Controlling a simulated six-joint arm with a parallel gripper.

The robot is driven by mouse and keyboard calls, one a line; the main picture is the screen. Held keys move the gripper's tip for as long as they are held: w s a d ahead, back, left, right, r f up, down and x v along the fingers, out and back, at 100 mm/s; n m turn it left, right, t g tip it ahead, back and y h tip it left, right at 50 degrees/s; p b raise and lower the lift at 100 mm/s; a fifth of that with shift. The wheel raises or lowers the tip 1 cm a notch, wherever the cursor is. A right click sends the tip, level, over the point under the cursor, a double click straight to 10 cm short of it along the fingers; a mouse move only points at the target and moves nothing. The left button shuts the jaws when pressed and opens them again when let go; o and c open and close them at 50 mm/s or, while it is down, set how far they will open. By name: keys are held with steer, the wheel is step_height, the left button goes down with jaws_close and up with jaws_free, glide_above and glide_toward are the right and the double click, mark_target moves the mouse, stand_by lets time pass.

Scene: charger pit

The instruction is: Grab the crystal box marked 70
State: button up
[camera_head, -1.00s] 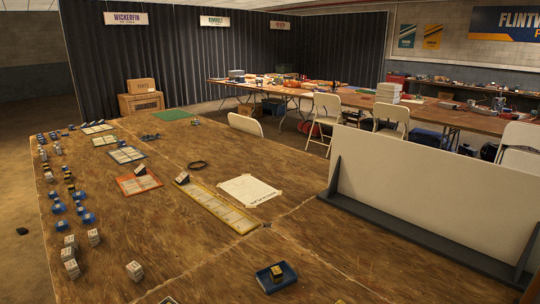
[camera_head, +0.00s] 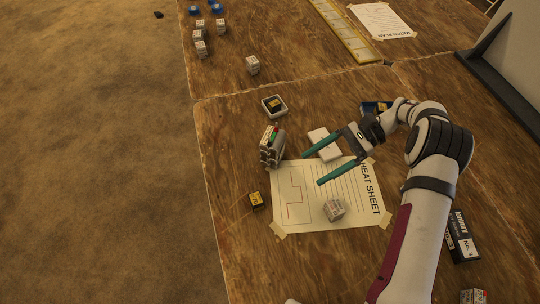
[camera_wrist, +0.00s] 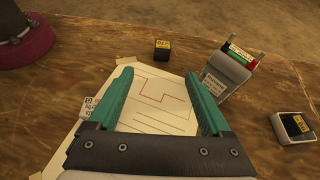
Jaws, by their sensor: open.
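I cannot read a 70 on any box. A small black box with a yellow label (camera_head: 257,200) stands on the wood beside the cheat sheet's left edge; it also shows beyond my fingers in the wrist view (camera_wrist: 162,48). A whitish printed box (camera_head: 334,210) sits on the sheet, partly visible at left in the wrist view (camera_wrist: 89,107). Another yellow-labelled black box (camera_head: 274,103) sits in a small white tray. My gripper (camera_head: 313,169) is open and empty above the sheet, its teal fingers (camera_wrist: 158,75) pointing toward the table's left edge.
A grey tester with red and green parts (camera_head: 272,145) stands at the sheet's top left corner, right of my fingers in the wrist view. A white block (camera_head: 323,143) lies beyond my gripper. More small boxes stand farther up the table.

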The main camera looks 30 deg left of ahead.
mark_target(262, 199)
steer(key=f, duration=0.1)
steer(key=a+f, duration=0.1)
steer(key=f, duration=0.1)
steer(key=shift+s+a+g+y, duration=0.2)
steer(key=shift+s+g+y, duration=0.05)
steer(key=shift+g+y, duration=0.05)
steer(key=x, duration=1.5)
steer(key=shift+w+d+f, duration=0.1)
steer(key=shift+d+f, duration=0.05)
steer(key=shift+f, duration=0.15)
jaws_close()
